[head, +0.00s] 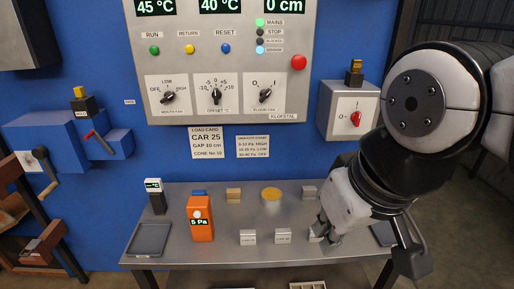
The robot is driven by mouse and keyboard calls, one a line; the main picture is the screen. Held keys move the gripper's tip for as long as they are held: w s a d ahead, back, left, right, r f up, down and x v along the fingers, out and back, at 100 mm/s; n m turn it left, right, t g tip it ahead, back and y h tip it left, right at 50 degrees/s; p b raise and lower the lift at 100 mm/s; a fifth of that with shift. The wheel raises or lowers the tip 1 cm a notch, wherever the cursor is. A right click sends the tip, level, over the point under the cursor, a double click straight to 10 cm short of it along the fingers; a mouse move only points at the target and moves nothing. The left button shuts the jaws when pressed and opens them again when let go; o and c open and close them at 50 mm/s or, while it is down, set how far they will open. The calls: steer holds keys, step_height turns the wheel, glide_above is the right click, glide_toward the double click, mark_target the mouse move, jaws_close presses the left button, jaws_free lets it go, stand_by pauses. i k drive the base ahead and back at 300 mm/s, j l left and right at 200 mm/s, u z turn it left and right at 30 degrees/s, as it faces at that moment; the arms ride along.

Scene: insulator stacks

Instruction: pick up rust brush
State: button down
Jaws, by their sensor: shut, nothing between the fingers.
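No thing on the steel table is clearly readable as the rust brush. A small tan block (233,195) at the back of the table could be it, but it is too small to tell. My gripper (322,237) points down low over the right front of the table, right of two small labelled blocks. It is shut with nothing held. The arm hides part of the table's right side.
On the steel table (215,258) are an orange meter (200,219), a black meter (155,197), a yellow disc (271,194), a grey block (309,191), labelled blocks (248,238) (283,236) and a dark tray (150,239). A control panel (220,65) stands behind.

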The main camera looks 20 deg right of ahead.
mark_target(308, 193)
steer(key=z, duration=0.5)
steer(key=i+z, duration=0.3)
steer(key=j+z, duration=0.1)
steer(key=z, duration=0.15)
steer(key=i, duration=0.05)
